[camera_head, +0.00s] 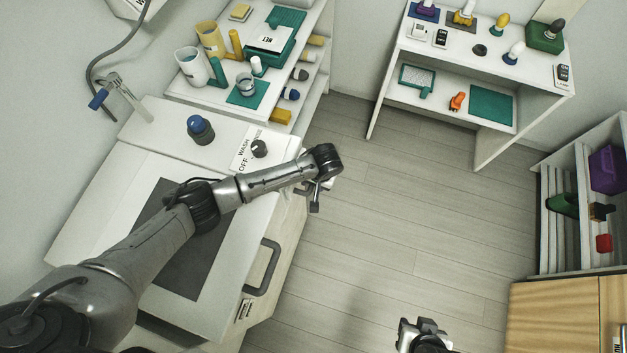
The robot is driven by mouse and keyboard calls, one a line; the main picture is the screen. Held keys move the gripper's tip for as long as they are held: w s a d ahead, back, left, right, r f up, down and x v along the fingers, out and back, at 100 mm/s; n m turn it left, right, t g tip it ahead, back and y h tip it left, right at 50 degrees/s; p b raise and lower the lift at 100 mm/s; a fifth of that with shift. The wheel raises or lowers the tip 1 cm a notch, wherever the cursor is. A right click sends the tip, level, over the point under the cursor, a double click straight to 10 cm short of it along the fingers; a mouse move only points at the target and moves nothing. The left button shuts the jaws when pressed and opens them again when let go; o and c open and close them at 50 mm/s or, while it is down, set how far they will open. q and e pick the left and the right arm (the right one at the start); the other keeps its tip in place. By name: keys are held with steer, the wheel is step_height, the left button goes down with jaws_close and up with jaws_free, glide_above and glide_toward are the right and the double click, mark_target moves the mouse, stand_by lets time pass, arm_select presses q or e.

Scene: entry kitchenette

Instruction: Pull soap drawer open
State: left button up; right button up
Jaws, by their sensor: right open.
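The white washer (258,215) stands on the left, with a dial (259,148) marked WASH and OFF on its top panel. My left arm reaches across it. My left gripper (316,203) points down at the washer's front edge, beyond the dial; its fingers are small and partly hidden by the wrist, so I cannot tell their opening. I cannot make out the soap drawer clearly; the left wrist covers much of that part of the front. My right gripper (422,326) is open and empty over the floor at the bottom, apart from the washer.
A dark bar handle (263,268) sticks out from the washer's front. A blue-topped knob (200,130) stands on the washer's back. Shelves with cups (194,67) stand behind. A white table (490,55) and a shelf unit (585,200) are to the right. The floor between is clear.

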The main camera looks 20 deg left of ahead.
arm_select(q)
steer(key=shift+f, duration=0.1)
jaws_close()
stand_by(0.4)
